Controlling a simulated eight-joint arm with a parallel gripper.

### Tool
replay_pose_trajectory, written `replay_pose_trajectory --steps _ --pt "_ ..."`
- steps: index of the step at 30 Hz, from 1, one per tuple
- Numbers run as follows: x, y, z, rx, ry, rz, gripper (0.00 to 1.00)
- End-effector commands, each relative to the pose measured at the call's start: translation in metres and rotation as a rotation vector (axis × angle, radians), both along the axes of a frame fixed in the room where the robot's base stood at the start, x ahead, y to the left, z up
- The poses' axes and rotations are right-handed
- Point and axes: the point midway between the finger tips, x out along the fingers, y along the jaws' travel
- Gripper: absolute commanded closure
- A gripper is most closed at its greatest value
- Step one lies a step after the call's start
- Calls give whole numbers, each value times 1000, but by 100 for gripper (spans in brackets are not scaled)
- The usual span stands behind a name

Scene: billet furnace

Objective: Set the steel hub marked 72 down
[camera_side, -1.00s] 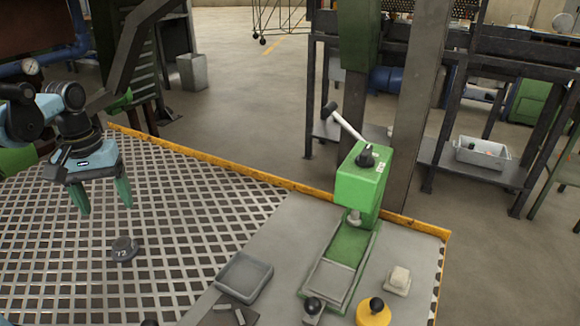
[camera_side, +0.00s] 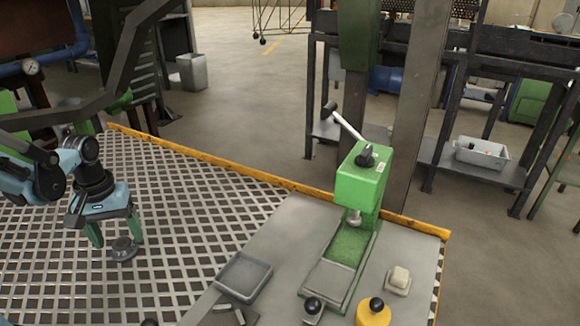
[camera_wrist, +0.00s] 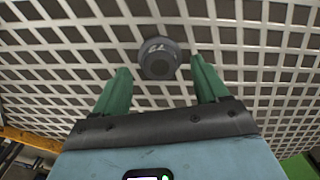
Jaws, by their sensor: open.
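The steel hub marked 72 (camera_side: 123,250) is a dark grey disc lying on the metal grating at the left of the side view. It also shows in the wrist view (camera_wrist: 158,60), just beyond the fingertips and between their lines. My gripper (camera_side: 117,241) has two green fingers pointing down over the hub, one on each side in the side view. In the wrist view my gripper (camera_wrist: 162,72) is open, with gaps between the hub and both fingers. Contact between fingers and hub cannot be seen.
The grating (camera_side: 190,220) is mostly bare around the hub. To the right, a plain grey plate carries a shallow grey tray (camera_side: 243,277), a green press (camera_side: 358,185) with a lever, a yellow round item (camera_side: 373,313) and a pale block (camera_side: 398,280). A yellow edge (camera_side: 220,164) borders the back.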

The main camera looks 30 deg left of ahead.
Motion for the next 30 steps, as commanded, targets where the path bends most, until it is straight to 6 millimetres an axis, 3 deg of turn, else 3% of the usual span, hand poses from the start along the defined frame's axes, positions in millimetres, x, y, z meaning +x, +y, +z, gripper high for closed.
replay_pose_trajectory --steps 6,16,28,30 --pt "0 0 -18 1 -1 0 27" --pt "0 0 -21 1 -1 -1 27" --pt "0 0 -21 1 -1 -1 86" --pt "0 0 -21 1 -1 -1 87"
